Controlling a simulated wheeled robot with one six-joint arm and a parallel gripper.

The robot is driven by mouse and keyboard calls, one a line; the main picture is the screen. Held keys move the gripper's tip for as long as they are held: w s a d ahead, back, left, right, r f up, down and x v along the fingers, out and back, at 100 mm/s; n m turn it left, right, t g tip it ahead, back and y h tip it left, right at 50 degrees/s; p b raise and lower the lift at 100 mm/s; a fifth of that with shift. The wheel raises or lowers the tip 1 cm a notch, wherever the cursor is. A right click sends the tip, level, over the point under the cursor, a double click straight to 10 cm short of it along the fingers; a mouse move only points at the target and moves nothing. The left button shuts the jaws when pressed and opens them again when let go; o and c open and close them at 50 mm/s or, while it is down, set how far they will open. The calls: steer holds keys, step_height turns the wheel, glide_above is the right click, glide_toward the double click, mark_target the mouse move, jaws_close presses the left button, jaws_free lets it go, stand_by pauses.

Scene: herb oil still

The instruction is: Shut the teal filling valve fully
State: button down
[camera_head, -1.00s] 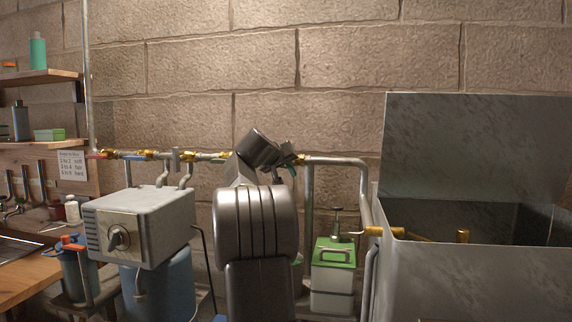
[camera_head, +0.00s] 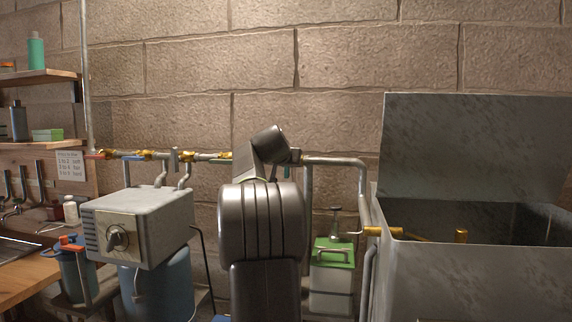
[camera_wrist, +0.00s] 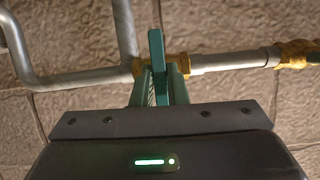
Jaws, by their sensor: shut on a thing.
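The teal filling valve's lever (camera_wrist: 157,50) shows in the wrist view as an upright bar, roughly across the metal pipe. Its brass body (camera_wrist: 140,67) sits in that pipe line. My gripper (camera_wrist: 161,80) has its two greenish fingers on either side of the lever, shut on it. The lever's lower end is hidden between the fingers and behind the gripper's dark housing.
The pipe (camera_head: 335,160) runs along the brick wall, with other brass valves (camera_head: 145,155) to the left. A grey box with a knob (camera_head: 140,225) stands at left. A green-topped container (camera_head: 333,252) and a large open metal tank (camera_head: 470,275) stand at right.

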steer(key=shift+f, duration=0.1)
steer(key=c, duration=1.5)
jaws_free()
steer(key=shift+o, duration=0.2)
steer(key=b+v, duration=0.2)
steer(key=v, duration=1.2)
steer(key=shift+w, duration=0.1)
